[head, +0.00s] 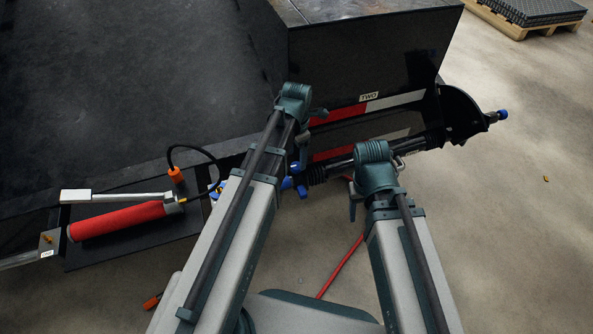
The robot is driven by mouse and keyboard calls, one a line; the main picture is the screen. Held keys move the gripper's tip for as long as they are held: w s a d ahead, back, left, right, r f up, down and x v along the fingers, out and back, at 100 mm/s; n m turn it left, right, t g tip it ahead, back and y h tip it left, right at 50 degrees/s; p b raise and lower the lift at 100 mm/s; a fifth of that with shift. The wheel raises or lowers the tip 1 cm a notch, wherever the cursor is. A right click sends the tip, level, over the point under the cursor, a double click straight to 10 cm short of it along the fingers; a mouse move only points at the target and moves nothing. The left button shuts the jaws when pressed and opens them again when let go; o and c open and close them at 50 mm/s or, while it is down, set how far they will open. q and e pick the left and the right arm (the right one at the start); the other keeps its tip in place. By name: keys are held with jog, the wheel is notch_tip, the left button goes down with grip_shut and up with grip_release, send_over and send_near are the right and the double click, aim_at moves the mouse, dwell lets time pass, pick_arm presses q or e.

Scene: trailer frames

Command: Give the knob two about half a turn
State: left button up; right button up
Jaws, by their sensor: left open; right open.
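A small label reading "TWO" (369,97) is on the dark trailer panel above the red and white strip. No knob clearly shows beside this label. A blue round end piece (503,114) sits at the right end of the black bar. My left gripper (301,156) is open, pointing down in front of the trailer panel, left of the label. My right gripper (352,206) is open, below the black bar and partly hidden by its own wrist. I cannot tell whether either gripper touches anything.
A red cylinder (115,221) with a grey lever lies at the left on a dark plate. A small label (47,253) with a brass-coloured piece is left of it. A red hose (341,268) crosses the floor between my arms. Concrete floor (530,220) is open at right.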

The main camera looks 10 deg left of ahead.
aim_at(296, 165)
pick_arm(q)
notch_tip(296, 165, down, 4)
jog(key=b, duration=0.3)
jog(key=shift+f, duration=0.2)
jog(key=shift+r, duration=0.1)
grip_shut()
